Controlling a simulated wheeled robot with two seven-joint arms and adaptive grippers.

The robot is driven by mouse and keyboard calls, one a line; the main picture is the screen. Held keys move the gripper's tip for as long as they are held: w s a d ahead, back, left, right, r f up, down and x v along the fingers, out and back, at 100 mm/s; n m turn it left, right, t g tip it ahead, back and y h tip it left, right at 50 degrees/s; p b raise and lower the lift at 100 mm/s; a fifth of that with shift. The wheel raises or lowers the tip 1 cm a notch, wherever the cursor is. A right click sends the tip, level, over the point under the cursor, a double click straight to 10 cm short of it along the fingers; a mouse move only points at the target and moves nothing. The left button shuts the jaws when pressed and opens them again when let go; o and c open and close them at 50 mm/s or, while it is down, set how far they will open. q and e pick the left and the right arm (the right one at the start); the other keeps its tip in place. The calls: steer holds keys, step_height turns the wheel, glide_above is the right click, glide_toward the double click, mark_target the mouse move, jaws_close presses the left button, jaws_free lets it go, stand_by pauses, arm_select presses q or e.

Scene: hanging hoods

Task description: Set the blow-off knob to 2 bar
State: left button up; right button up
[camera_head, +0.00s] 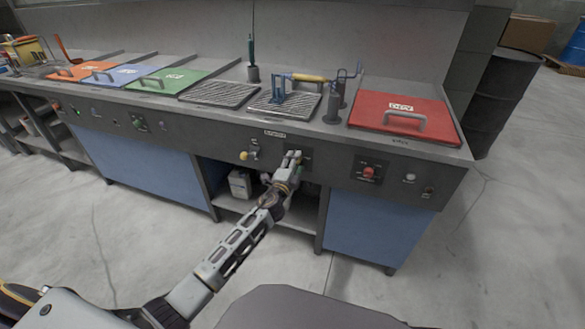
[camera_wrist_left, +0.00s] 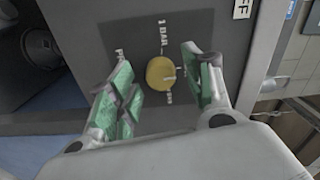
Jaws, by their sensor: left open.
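The yellow round knob (camera_wrist_left: 160,73) sits on a dark grey panel in the left wrist view, with a short pale mark at its right edge. A "1 BAR" label stands above it and smaller labels sit around it, too blurred to read surely. My left gripper (camera_wrist_left: 159,66) is open, its green-padded fingers on either side of the knob. Contact cannot be told. My right gripper is not in view.
A yellow-tipped control (camera_head: 244,155) is left of the gripper on the panel. A red button (camera_head: 368,172) is further right. A red lid (camera_head: 440,112) and metal grates (camera_head: 221,94) lie on the bench above. An open shelf (camera_head: 232,204) is below.

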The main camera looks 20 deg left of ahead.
arm_select(q)
steer(key=shift+s, duration=0.2)
steer(key=s, duration=1.1)
steer(key=shift+s+a, duration=0.2)
steer(key=shift+s, duration=0.1)
stand_by(0.3)
steer(key=shift+s, duration=0.1)
stand_by(0.5)
